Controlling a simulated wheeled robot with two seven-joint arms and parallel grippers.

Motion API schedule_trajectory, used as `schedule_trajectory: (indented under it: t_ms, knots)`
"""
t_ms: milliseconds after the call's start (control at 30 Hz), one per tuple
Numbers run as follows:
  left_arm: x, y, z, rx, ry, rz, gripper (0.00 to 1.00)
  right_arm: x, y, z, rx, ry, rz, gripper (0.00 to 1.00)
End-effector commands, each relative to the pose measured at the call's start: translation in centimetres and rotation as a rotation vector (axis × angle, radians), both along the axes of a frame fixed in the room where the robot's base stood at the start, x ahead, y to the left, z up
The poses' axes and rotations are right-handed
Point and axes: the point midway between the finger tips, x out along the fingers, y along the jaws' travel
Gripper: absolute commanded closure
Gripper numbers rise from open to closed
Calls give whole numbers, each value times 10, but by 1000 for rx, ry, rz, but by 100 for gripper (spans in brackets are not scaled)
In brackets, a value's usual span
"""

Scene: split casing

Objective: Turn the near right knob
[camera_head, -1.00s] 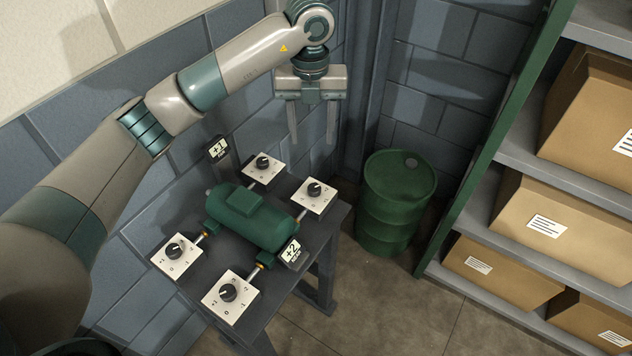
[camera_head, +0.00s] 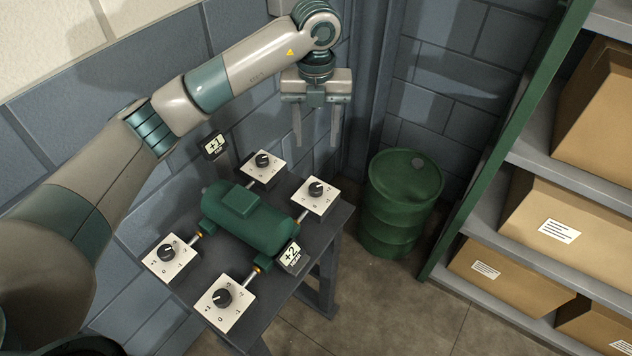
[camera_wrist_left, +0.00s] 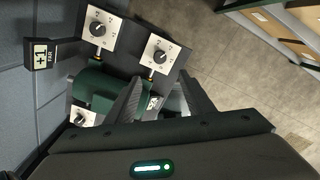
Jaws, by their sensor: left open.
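The near right knob (camera_head: 222,297) is a black dial on a white scale plate at the table's front corner, joined by a short shaft to the green casing (camera_head: 247,218). Similar knobs sit at near left (camera_head: 167,253), far left (camera_head: 262,160) and far right (camera_head: 316,190). A sign (camera_head: 292,257) beside the casing reads +2; another (camera_head: 214,146) at the back reads +1. My left gripper (camera_head: 317,142) is open and empty, pointing down above the table's far end. The left wrist view shows the far right knob (camera_wrist_left: 159,57) beyond its fingers. My right gripper is out of view.
The dark table (camera_head: 330,240) stands by a blue block wall. A green drum (camera_head: 400,205) is right of it. A green-posted shelf with cardboard boxes (camera_head: 545,225) fills the right side.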

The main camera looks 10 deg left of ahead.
Motion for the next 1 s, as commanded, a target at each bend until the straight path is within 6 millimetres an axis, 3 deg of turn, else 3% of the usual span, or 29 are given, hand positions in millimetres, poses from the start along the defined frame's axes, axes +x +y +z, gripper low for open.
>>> schedule_trajectory:
  t_ms: [267, 1000]
  knots:
    - [-1, 0, -29, 0, 4, 2, 52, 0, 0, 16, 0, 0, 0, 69]
    - [-1, 0, -152, 0, 3, 1, 52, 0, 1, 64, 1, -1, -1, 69]
